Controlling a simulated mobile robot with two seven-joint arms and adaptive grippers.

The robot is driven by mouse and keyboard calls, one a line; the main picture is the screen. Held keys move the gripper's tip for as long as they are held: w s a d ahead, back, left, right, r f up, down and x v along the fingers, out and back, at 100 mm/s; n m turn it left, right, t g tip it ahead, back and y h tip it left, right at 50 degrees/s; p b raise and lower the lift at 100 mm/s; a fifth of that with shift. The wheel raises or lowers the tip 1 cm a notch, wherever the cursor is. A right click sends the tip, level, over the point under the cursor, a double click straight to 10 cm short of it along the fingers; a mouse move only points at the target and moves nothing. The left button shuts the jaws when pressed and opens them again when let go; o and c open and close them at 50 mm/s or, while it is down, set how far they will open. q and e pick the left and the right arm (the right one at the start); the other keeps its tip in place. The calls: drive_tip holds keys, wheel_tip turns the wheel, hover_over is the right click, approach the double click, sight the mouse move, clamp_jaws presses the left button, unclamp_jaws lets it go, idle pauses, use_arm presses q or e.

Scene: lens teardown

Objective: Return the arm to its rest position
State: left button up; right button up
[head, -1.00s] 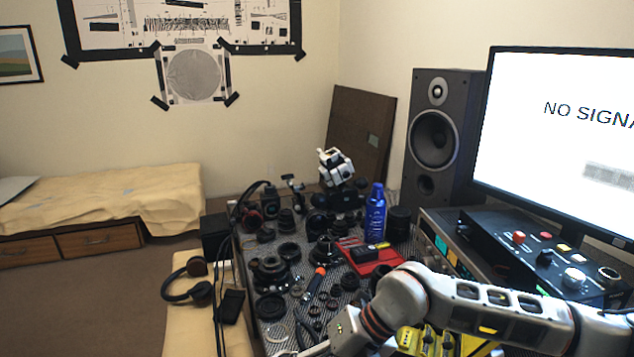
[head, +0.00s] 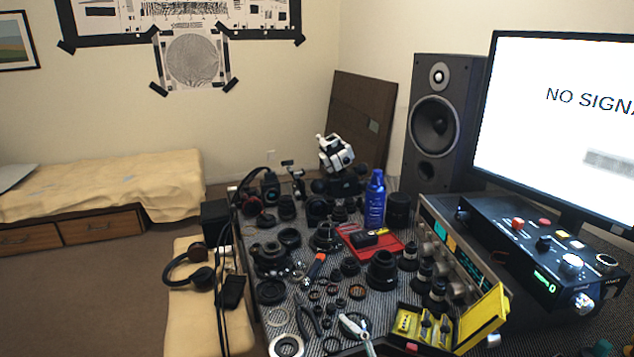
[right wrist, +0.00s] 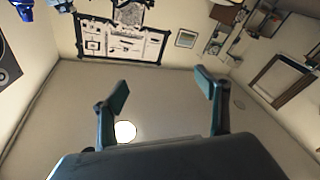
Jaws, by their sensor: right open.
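My right gripper (right wrist: 160,90) shows in the right wrist view. Its two dark fingers stand wide apart with nothing between them. Beyond them are the bare wall and ceiling with a round light, so it is clear of the table. Neither gripper shows in the head view. My left gripper is in no view.
The table (head: 265,335) is crowded with lens parts, rings and tools. A blue bottle (head: 375,200), a red tray (head: 357,250) and an open yellow case (head: 487,318) stand on it. A speaker (head: 432,130), monitor (head: 560,120) and control box (head: 540,250) line the right side.

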drive_tip(key=s+d+f+m+g+h, duration=0.1)
drive_tip(key=s+d+f+m+h, duration=0.2)
drive_tip(key=s+d+f, duration=0.2)
drive_tip(key=s+d+f+m+g+h, duration=0.2)
drive_tip(key=s+d+f, duration=0.3)
drive_tip(key=f, duration=0.7)
drive_tip(key=s+d+f+m+g+h, duration=0.2)
drive_tip(key=s+d+f+m+h, duration=0.2)
drive_tip(key=d+f, duration=0.4)
drive_tip(key=shift+s+d+f+h, duration=0.25)
drive_tip(key=shift+s+f+h, duration=0.15)
drive_tip(key=shift+s, duration=0.45)
